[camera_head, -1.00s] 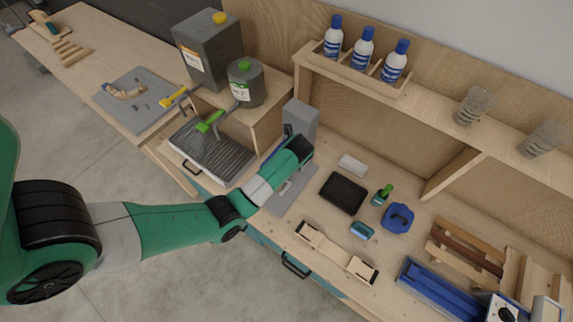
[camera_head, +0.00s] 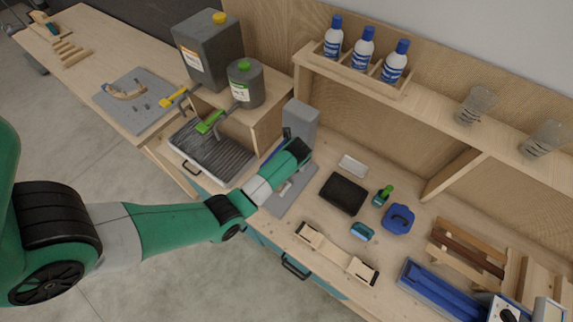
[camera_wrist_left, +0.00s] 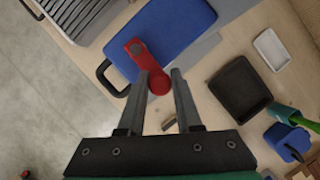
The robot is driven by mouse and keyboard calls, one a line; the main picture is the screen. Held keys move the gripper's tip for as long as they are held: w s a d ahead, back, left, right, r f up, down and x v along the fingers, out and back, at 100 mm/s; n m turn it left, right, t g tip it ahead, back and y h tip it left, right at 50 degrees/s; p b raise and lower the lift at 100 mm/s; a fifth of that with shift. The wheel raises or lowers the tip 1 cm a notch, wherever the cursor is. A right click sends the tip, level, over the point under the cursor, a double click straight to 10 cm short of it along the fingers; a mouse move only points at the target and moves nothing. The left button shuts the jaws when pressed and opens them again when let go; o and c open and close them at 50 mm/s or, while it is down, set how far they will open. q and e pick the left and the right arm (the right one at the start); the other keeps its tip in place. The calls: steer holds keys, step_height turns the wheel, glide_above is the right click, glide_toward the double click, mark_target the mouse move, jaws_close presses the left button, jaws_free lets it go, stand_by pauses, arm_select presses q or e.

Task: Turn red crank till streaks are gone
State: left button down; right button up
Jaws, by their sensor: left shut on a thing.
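In the left wrist view a red crank (camera_wrist_left: 141,56) lies over a blue panel (camera_wrist_left: 180,28), with its round red knob (camera_wrist_left: 159,82) toward me. My left gripper (camera_wrist_left: 161,76) has its two fingers on either side of that knob and is shut on it. In the head view the left gripper (camera_head: 300,151) is beside a grey upright block (camera_head: 300,120), and my arm hides the crank. A strip of the blue panel (camera_head: 270,154) shows behind the arm. I cannot make out any streaks on or under the panel. My right gripper is in neither view.
Left of the arm are a ribbed tray (camera_head: 212,152), a grey canister (camera_head: 246,85) and a larger can (camera_head: 208,50). To the right lie a black tray (camera_head: 343,194), a blue container (camera_head: 398,218) and a wooden holder (camera_head: 336,252). Bottles (camera_head: 363,48) stand on the shelf.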

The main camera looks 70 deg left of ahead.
arm_select(q)
steer(key=n+b, duration=0.1)
steer(key=w+a+n+g+b, duration=0.1)
steer(key=n, duration=0.1)
steer(key=n+b, duration=0.1)
steer(key=shift+w+a+n+g, duration=0.25)
steer(key=shift+w+n+g, duration=0.1)
steer(key=shift+n+g, duration=0.05)
steer(key=c, duration=0.6)
jaws_free()
steer(key=shift+r, duration=0.15)
